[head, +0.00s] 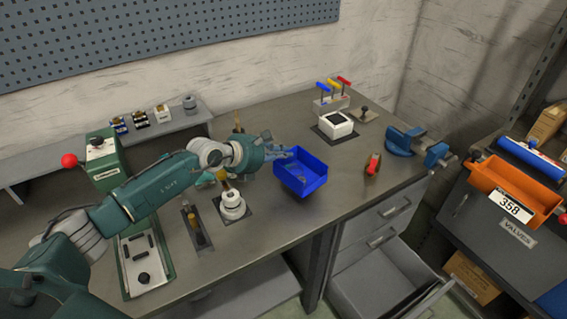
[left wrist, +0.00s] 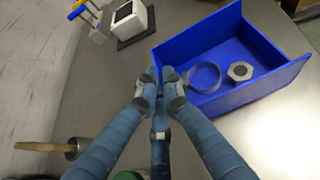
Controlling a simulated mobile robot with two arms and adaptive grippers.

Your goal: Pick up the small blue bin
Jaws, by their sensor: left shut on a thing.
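The small blue bin (head: 302,172) is over the workbench, right of my left gripper (head: 275,152). In the left wrist view the bin (left wrist: 215,42) holds a grey ring (left wrist: 204,78) and a hex nut (left wrist: 240,71). My left gripper (left wrist: 162,85) is shut on the near wall of the bin, at its left corner. A shadow lies under the bin in the head view; I cannot tell for sure how high it hangs. My right gripper is not in view.
The workbench (head: 255,215) carries a white box (head: 335,124), hex-key stand (head: 331,102), red-handled tool (head: 373,165), blue vise (head: 415,145) and white stepped part (head: 232,206). An open drawer (head: 380,285) juts out below. An orange bin (head: 513,190) stands on the right.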

